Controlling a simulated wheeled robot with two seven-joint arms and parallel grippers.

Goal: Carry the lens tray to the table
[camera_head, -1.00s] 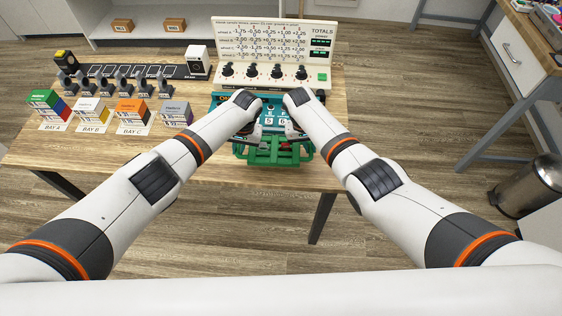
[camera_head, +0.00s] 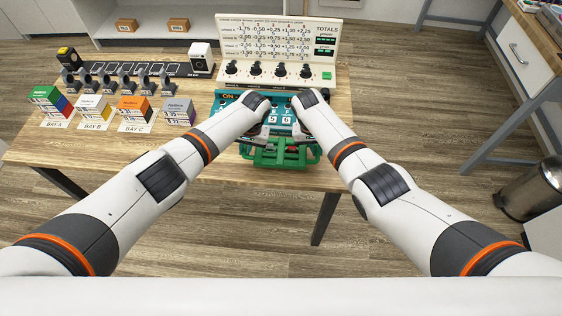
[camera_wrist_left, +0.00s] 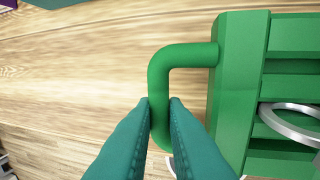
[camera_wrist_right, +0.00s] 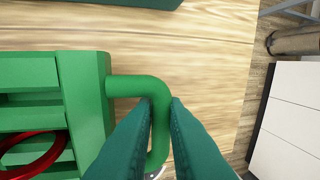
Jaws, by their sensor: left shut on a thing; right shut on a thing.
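The green lens tray (camera_head: 280,158) is over the front part of the wooden table (camera_head: 75,150) in the head view, just in front of a teal device. I cannot tell if it rests on the table. My left gripper (camera_wrist_left: 160,104) is shut on the tray's left handle (camera_wrist_left: 186,54). My right gripper (camera_wrist_right: 163,104) is shut on its right handle (camera_wrist_right: 132,86). The tray body shows in both wrist views, with a grey ring (camera_wrist_left: 290,122) and a red ring (camera_wrist_right: 28,160) in it. My forearms hide parts of the tray in the head view.
The teal device (camera_head: 228,100) and a white chart panel (camera_head: 278,50) with knobs stand behind the tray. Several coloured boxes (camera_head: 133,112) and a row of dark holders (camera_head: 105,82) stand on the left. The table's front left is clear. A metal bin (camera_head: 530,190) stands at right.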

